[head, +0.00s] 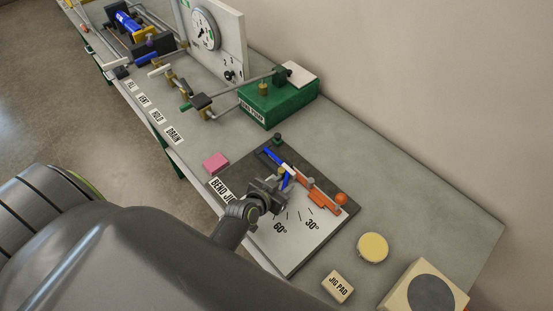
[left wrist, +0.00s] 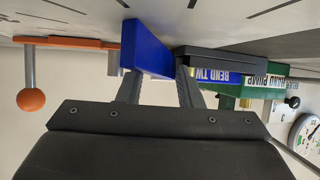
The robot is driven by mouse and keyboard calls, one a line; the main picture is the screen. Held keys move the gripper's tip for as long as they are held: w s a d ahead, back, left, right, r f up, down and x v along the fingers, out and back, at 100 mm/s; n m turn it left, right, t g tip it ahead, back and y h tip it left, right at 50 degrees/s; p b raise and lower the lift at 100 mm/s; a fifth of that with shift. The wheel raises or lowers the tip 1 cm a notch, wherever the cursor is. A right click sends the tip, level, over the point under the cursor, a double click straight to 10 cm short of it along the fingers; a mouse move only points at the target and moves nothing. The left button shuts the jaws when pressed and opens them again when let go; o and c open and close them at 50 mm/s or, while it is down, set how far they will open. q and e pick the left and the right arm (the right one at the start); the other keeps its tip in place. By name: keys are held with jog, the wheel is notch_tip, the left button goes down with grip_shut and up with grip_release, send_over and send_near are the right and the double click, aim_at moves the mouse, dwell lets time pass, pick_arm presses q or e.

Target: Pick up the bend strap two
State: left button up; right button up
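Bend strap two is a blue bar; in the left wrist view (left wrist: 148,50) it shows lettering reading "BEND TW", with the rest cut off. In the head view a short blue bar (head: 287,181) stands on the bend jig board beside my left gripper (head: 274,189). In the left wrist view my left gripper's fingers (left wrist: 162,88) are apart, with the blue strap at their tips. A dark block covers part of the strap, and I cannot tell whether the fingers press on it. My right gripper is not in view.
The bend jig board (head: 292,255) carries an orange bar (head: 325,203), an orange ball (head: 341,199) and another blue bar (head: 272,157). A green pump box (head: 278,104) stands behind. A pink block (head: 216,162), jig pad (head: 338,287) and yellow disc (head: 373,248) lie around it.

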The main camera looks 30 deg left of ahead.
pick_arm(q)
grip_shut()
jog(key=shift+r, duration=0.1)
dwell(0.3)
